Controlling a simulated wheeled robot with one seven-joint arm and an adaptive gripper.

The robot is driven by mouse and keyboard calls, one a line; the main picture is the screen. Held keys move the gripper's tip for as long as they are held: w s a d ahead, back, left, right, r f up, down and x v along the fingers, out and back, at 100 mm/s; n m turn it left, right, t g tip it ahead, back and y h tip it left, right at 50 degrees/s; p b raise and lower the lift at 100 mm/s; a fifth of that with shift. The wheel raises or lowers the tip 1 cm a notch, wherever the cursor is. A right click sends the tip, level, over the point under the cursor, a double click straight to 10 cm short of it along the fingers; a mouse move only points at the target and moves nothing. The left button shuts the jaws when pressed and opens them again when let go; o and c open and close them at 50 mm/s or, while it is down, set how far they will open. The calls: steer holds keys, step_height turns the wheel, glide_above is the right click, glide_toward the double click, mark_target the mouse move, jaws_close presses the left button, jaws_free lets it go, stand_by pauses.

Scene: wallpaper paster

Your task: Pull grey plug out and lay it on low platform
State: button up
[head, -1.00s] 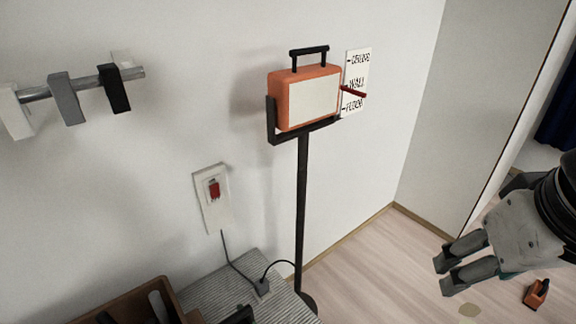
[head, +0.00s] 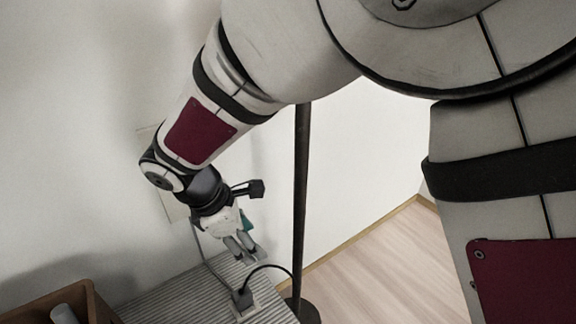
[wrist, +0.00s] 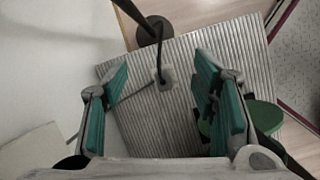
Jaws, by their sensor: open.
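The grey plug (head: 242,298) sits upright at a small light socket piece on a ribbed grey top (head: 160,304). A black cord runs from it toward the stand; a grey cord runs from this spot toward the wall. The wrist view shows the plug (wrist: 166,75) ahead, roughly between my fingers, on the ribbed top (wrist: 200,45). My gripper (head: 247,258) is open and empty, pointing down above the ribbed top, apart from the plug. I cannot tell whether this ribbed top is the low platform. My arm hides much of the wall.
A black pole (head: 301,200) with a round base (head: 305,311) stands just beyond the ribbed top. A brown box (head: 92,300) is at lower left. A green round thing (wrist: 266,115) lies right of my fingers in the wrist view. Open floor (head: 400,270) is to the right.

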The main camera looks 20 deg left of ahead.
mark_target(240, 293)
steer(key=s+a+f+n+b, duration=0.4)
steer(key=a+f, duration=0.3)
steer(key=f, duration=0.4)
steer(key=b+x, duration=0.3)
steer(key=x, duration=1)
steer(key=shift+a+f, duration=0.1)
steer(key=shift+f, duration=0.1)
steer(key=shift+r, duration=0.1)
jaws_close()
